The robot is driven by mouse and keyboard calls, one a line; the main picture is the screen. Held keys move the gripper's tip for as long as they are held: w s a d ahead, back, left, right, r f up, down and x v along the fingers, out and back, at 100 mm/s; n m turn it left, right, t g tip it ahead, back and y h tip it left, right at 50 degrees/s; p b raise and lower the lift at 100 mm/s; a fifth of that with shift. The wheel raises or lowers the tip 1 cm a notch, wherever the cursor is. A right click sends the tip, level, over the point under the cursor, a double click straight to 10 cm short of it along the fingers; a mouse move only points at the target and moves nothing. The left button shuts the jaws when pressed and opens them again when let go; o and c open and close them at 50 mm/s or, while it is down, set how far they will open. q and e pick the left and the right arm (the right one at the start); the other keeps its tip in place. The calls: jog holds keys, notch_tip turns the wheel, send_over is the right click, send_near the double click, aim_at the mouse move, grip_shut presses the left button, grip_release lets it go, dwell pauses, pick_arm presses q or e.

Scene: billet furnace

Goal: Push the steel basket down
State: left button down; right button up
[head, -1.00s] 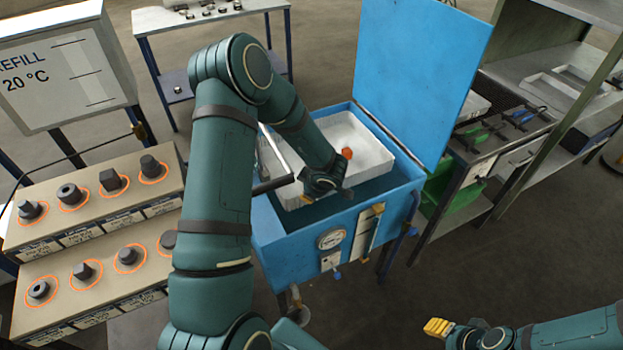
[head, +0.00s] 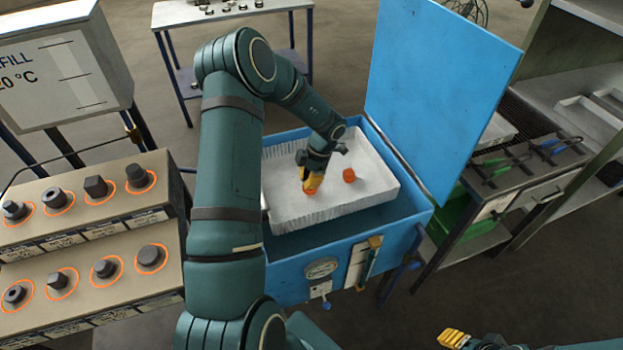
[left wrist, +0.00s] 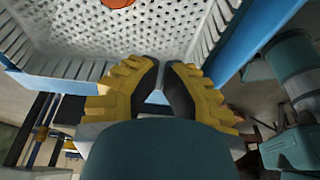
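The steel basket (head: 375,205) is a pale, perforated, open tray in the blue tank (head: 410,225), with its rim near the tank's top. Two orange-hot pieces show in it, one clear to the right (head: 349,175) and one (head: 312,190) at my left gripper's tips. My left gripper (head: 314,183) points down over the basket's inside; contact is unclear. In the left wrist view its yellow fingers (left wrist: 163,72) nearly meet with nothing between them, and the perforated basket floor (left wrist: 150,30) lies beyond.
The tank's blue lid (head: 440,95) stands open at the back right. A bench with tools (head: 530,165) stands to the right. A stepped stand with dark metal pieces (head: 85,235) is at the left. A table (head: 225,15) stands behind.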

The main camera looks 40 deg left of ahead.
aim_at(301, 209)
pick_arm(q)
jog(key=x, duration=0.3)
jog(key=b+x, duration=0.1)
jog(key=x, duration=0.5)
jog(key=shift+w+d+f, duration=0.15)
jog(key=shift+w+f, duration=0.05)
jog(key=shift+f, duration=0.1)
jog(key=shift+f+b, duration=0.35)
jog(key=shift+f, duration=0.4)
pick_arm(e)
jog(key=shift+s+f, duration=0.15)
jog(key=shift+f, duration=0.85)
pick_arm(q)
notch_tip(301, 209, down, 24)
jog(key=b, duration=1)
jog(key=shift+r+b, duration=0.15)
jog(key=shift+b, duration=0.15)
pick_arm(e)
notch_tip(301, 209, down, 11)
jog(key=s, duration=0.1)
jog(key=shift+a+r, duration=0.15)
jog(key=shift+r, duration=0.05)
pick_arm(q)
jog(key=shift+r, duration=0.1)
pick_arm(e)
jog(key=shift+r, duration=0.15)
